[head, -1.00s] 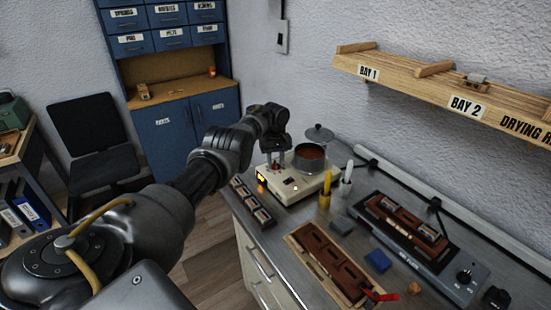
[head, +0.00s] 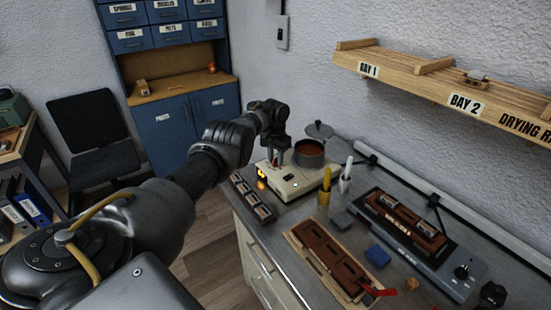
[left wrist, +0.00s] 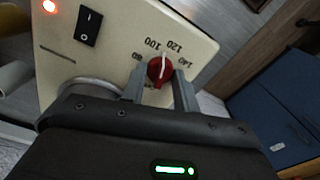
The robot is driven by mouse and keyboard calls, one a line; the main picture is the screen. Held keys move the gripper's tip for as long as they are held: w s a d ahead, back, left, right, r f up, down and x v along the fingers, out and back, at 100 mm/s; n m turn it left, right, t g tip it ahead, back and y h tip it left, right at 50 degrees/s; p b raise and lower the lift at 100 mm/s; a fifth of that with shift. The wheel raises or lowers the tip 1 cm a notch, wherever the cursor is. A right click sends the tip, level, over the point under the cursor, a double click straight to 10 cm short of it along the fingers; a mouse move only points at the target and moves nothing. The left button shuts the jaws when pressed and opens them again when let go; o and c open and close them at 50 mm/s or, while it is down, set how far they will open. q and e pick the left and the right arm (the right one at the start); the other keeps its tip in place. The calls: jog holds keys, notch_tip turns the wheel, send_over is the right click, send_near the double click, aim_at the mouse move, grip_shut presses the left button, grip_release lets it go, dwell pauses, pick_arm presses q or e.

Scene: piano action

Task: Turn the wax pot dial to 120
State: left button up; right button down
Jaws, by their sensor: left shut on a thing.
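The wax pot (head: 310,152) holds brown wax and sits on its cream heater base (head: 301,186) on the bench. The red dial (left wrist: 158,71) on the base shows in the left wrist view, with printed numbers including 80, 100, 120 and 140. Its white pointer line aims between 100 and 120. My left gripper (left wrist: 156,80) is shut on the dial, one finger on each side. In the head view my left gripper (head: 275,162) reaches down to the near left part of the base. My right gripper is not in view.
A rocker switch (left wrist: 88,25) and a lit red lamp (left wrist: 49,6) are on the base's panel. A small dark tray (head: 253,199) lies left of the base. A pot lid (head: 320,131) lies behind.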

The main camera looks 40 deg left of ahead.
pick_arm(q)
jog(key=shift+m, duration=1.5)
jog(key=o, duration=1)
notch_tip(320, 180, up, 11)
jog(key=shift+f, duration=0.15)
jog(key=shift+s, duration=0.1)
